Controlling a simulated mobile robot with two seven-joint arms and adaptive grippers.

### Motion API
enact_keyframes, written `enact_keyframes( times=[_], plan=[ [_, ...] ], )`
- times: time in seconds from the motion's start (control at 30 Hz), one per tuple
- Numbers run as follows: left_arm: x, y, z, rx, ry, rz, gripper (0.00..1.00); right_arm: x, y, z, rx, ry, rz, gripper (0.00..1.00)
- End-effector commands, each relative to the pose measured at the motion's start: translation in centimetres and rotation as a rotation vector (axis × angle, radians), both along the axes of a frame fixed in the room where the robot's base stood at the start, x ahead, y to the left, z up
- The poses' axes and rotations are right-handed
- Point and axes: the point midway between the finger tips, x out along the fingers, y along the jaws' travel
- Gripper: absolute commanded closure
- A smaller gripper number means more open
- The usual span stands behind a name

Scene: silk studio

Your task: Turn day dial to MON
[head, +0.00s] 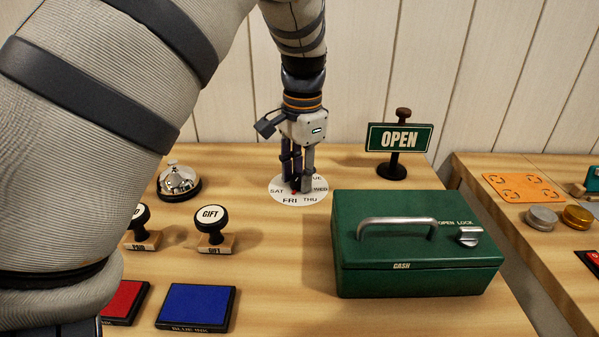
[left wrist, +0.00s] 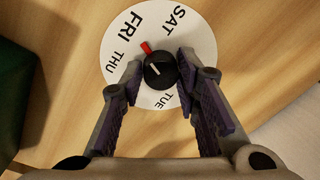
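The day dial (head: 281,196) is a white disc lying on the wooden table, marked with days; it also shows in the left wrist view (left wrist: 203,45). At its centre is a black knob (left wrist: 160,71) with a red pointer (left wrist: 146,47) directed roughly towards FRI. SAT, FRI, THU and TUE show in the wrist view; my fingers and the knob hide other labels, and MON is not visible. My left gripper (head: 297,187) points down over the dial. Its fingertips stand on either side of the knob, open, with a narrow gap at least on the left. My right gripper is not in view.
A green cash box (head: 415,270) stands close to the dial's right. An OPEN sign (head: 398,138) stands behind it. A bell (head: 179,180), a GIFT stamp (head: 211,222) and a blue ink pad (head: 196,306) are to the left. Bare table lies in front of the dial.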

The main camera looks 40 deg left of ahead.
Motion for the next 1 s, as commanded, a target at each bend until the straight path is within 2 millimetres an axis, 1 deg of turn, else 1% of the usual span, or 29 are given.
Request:
enact_keyframes(
  times=[0.03, 0.07, 0.1, 0.33, 0.47, 0.67, 1.0],
  plan=[
    [0.0, 0.0, 0.0, 0.0, 0.0, 0.0, 0.89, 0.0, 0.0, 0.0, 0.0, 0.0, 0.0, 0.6],
    [0.0, 0.0, 0.0, 0.0, 0.0, 0.0, 0.96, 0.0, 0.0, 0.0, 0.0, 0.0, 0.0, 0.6],
    [0.0, 0.0, 0.0, 0.0, 0.0, 0.0, 1.0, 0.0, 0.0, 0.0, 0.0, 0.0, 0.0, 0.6],
    [0.0, 0.0, 0.0, 0.0, -0.001, 0.011, 1.0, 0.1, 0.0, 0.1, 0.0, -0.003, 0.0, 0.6],
    [0.0, 0.0, 0.2, 0.0, -0.003, 0.049, 1.0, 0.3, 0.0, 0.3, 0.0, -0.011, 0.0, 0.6],
    [0.1, 0.0, 0.3, -0.001, -0.005, 0.177, 1.0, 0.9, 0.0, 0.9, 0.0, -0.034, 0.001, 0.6],
    [0.1, 0.0, 0.2, -0.001, -0.003, 0.495, 1.0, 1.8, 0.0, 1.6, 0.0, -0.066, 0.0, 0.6]
  ],
)
